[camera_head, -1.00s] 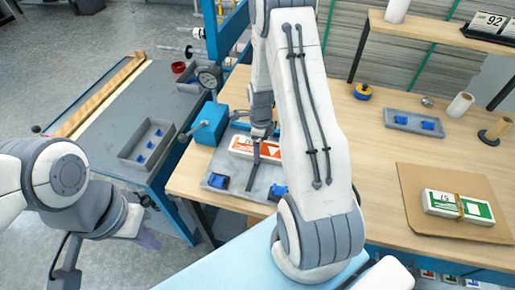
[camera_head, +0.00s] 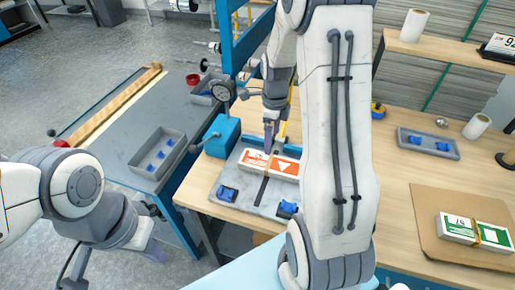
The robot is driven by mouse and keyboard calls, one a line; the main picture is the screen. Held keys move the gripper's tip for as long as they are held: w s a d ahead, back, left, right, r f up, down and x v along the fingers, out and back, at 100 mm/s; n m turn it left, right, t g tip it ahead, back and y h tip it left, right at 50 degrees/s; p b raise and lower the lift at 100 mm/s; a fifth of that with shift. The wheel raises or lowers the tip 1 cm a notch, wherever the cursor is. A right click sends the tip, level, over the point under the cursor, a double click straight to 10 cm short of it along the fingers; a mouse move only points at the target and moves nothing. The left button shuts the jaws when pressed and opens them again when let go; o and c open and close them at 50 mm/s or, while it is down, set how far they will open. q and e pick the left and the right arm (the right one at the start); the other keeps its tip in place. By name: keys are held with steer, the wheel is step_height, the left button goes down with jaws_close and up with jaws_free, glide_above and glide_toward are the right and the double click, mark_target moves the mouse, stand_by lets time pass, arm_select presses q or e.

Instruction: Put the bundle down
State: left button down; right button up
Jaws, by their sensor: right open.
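An orange-and-white bundle (camera_head: 286,168) lies on a grey slab (camera_head: 240,203) near the table's left edge. My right gripper (camera_head: 275,143) is open at the bundle's far side; my arm hides part of this area, and I cannot tell whether the fingers touch the bundle. A thin yellow strip (camera_head: 289,108) shows beside the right gripper; I cannot tell what it is attached to. My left gripper (camera_head: 158,250) hangs low at the left, away from both bundles.
Blue clamp pieces (camera_head: 228,194) sit on the slab's near corners. A blue block with a gauge (camera_head: 222,137) stands left of it. A grey tray (camera_head: 428,144) lies at the back right. Bare wood lies between the slab and the brown board.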

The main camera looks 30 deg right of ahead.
steer(key=s+a+r+n, duration=0.4)
steer(key=a+n, duration=0.5)
steer(key=s+a+r+n, duration=0.3)
steer(key=a+n, duration=0.5)
steer(key=a, duration=0.2)
steer(key=s+a+r+n, duration=0.1)
steer(key=s+a+n, duration=0.3)
steer(key=s+n, duration=0.3)
steer(key=s+a+r+n+y, duration=0.1)
steer(key=s+a+n, duration=0.3)
steer(key=s+n, duration=0.3)
steer(key=n, duration=0.4)
steer(key=shift+s+a+r, duration=0.2)
steer(key=shift+s+a, duration=0.05)
steer(key=shift+s, duration=0.05)
